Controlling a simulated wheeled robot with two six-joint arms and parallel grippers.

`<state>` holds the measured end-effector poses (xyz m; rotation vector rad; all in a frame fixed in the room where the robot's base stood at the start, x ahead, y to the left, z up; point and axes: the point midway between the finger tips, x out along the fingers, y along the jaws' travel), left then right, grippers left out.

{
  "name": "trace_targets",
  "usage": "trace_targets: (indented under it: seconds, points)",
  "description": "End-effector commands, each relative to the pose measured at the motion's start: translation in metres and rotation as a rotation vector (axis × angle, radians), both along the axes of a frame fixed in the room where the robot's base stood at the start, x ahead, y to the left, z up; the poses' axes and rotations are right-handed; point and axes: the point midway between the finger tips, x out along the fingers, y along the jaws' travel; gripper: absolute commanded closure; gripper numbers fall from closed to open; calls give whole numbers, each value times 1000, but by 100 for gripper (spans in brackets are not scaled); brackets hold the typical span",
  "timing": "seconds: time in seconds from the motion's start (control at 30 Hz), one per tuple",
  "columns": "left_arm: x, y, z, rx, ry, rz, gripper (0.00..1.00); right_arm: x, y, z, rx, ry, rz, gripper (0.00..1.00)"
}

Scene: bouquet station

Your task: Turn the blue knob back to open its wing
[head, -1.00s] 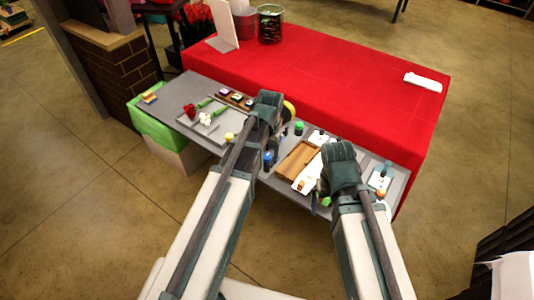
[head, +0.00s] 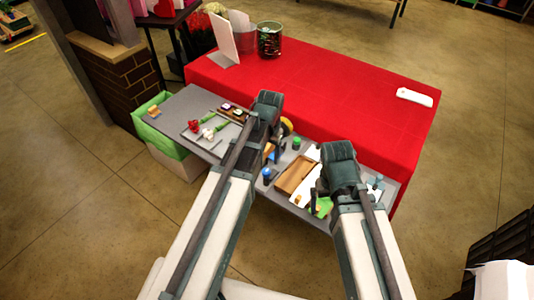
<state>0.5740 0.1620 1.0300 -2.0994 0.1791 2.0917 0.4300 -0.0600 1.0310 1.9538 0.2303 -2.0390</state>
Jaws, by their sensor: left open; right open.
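A small blue-topped piece (head: 267,175), which may be the blue knob, stands on the grey worktop left of the wooden tray. It is too small to tell how it is turned, and I cannot make out a wing. My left gripper (head: 275,143) is above the worktop just beyond the blue piece; its fingers are mostly hidden behind its wrist. My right gripper (head: 321,188) is over the right part of the worktop, by the white board; its fingers are also largely hidden. Both are open, and I see nothing held.
The grey worktop (head: 185,105) borders a red-covered table (head: 340,90). A wooden tray (head: 296,173), a green-topped piece (head: 297,143) and a bright green patch (head: 323,207) lie near my grippers. A flower tray (head: 196,137) is at left. The red cloth's middle is clear.

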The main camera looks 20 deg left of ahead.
Motion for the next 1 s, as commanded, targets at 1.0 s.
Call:
trace_targets:
  seconds: [1.0]
  points:
    - [0, -1, 37, 0, 0, 0, 31, 0, 0, 37, 1, 0, -6, 0]
